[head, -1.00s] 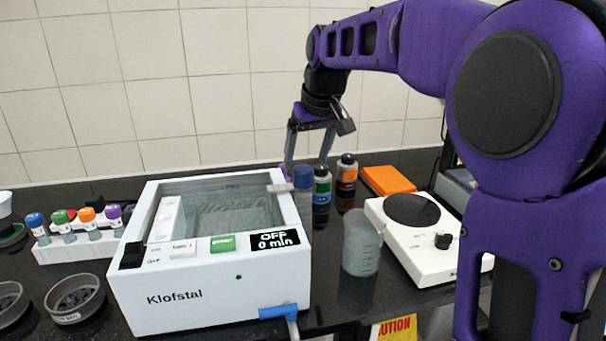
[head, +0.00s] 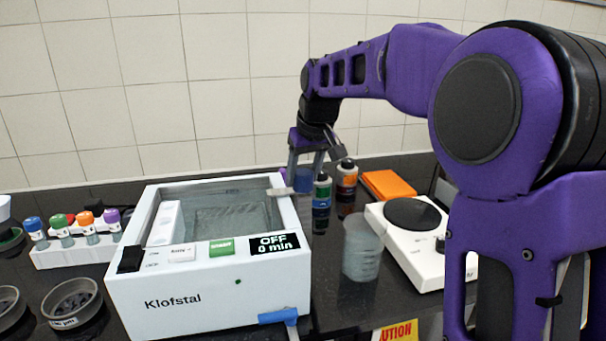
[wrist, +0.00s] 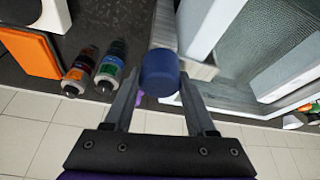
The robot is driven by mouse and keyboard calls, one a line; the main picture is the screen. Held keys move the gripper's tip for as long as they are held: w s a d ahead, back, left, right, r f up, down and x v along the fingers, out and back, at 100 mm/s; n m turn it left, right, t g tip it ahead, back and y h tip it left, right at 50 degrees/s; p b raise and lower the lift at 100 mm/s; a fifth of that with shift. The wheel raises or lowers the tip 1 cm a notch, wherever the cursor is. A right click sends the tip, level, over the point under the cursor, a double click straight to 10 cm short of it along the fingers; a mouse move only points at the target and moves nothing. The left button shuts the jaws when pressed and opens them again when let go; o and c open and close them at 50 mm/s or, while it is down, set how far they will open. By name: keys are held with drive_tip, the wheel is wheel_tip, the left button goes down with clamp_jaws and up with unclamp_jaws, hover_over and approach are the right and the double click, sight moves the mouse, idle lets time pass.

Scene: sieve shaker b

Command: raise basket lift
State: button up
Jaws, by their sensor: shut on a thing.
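The white Klofstal bath (head: 175,300) stands on the dark bench with its display reading OFF, 0 min. A mesh basket (head: 232,217) lies low inside its glassy tank, and also shows in the wrist view (wrist: 275,45). The lift lever (head: 280,191) sticks out at the tank's right wall and ends in a blue knob (wrist: 160,72). My gripper (head: 304,185) is right of the tank, pointing down, with its fingers shut on the blue knob. In the wrist view the knob sits between the fingertips (wrist: 160,82).
Two capped bottles (head: 322,195) (head: 346,180) stand close right of my gripper. A beaker (head: 361,250), a hotplate (head: 400,245) and an orange box (head: 388,184) are further right. A vial rack (head: 75,252) and sieve dishes (head: 72,303) are left. A blue-handled tap (head: 280,316) juts from the bath's front.

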clamp_jaws()
drive_tip(key=shift+r, duration=0.1)
wheel_tip(320, 180, up, 9)
drive_tip(key=p, duration=0.7)
drive_tip(key=shift+w, duration=0.1)
drive_tip(key=shift+r, duration=0.1)
drive_tip(key=shift+o, duration=2.4)
unclamp_jaws()
drive_tip(key=o, duration=0.5)
